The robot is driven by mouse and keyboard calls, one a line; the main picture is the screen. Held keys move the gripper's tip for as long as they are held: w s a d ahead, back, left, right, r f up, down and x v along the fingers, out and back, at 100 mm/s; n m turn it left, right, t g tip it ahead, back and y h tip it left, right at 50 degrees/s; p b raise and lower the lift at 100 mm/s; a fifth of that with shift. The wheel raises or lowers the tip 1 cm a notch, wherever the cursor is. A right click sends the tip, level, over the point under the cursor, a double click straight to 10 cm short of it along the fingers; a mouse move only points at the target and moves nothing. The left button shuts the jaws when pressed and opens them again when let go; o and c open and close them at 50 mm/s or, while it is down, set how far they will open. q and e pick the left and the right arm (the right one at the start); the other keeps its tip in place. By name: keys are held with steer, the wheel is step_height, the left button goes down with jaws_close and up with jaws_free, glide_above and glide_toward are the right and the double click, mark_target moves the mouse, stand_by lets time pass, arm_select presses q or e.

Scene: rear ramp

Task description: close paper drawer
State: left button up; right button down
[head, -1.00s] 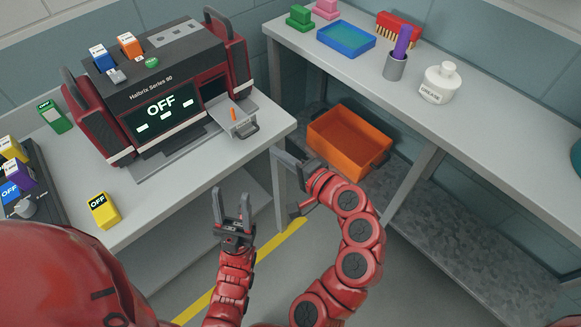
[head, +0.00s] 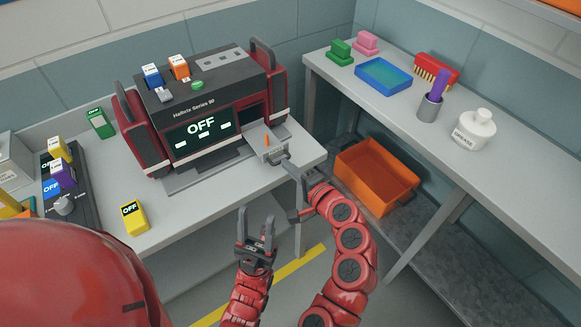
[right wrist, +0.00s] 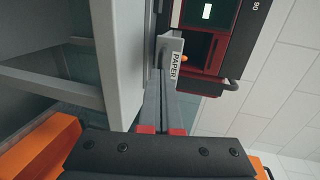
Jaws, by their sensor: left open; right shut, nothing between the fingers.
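The paper drawer (head: 256,135) sticks out from the right front of the dark red and black machine (head: 205,110), whose screen reads OFF. An orange peg (head: 267,141) stands on it. In the right wrist view the drawer's front (right wrist: 175,58) carries a PAPER label. My right gripper (head: 287,163) is shut and empty, its tips right at the drawer's front handle; its fingers (right wrist: 167,92) point at the drawer front in the wrist view. I cannot tell whether they touch. My left gripper (head: 256,222) is open and empty, in front of the table, below the drawer.
The machine stands on a grey table (head: 215,195) with a yellow block (head: 134,216) at its front. An orange bin (head: 372,178) sits on the lower shelf of the right-hand bench (head: 400,112). A white bottle (head: 474,130) and a brush (head: 436,70) stand on that bench.

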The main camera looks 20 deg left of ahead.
mark_target(268, 141)
steer(key=shift+a, duration=0.1)
steer(key=r+x, duration=0.1)
steer(key=x, duration=0.6)
steer(key=r+b+x, duration=0.1)
steer(key=x, duration=0.3)
steer(key=shift+w+a+r, duration=0.25)
steer(key=shift+w+a, duration=0.05)
steer(key=shift+w, duration=0.2)
steer(key=shift+s+d, duration=0.1)
steer(key=shift+d, duration=0.05)
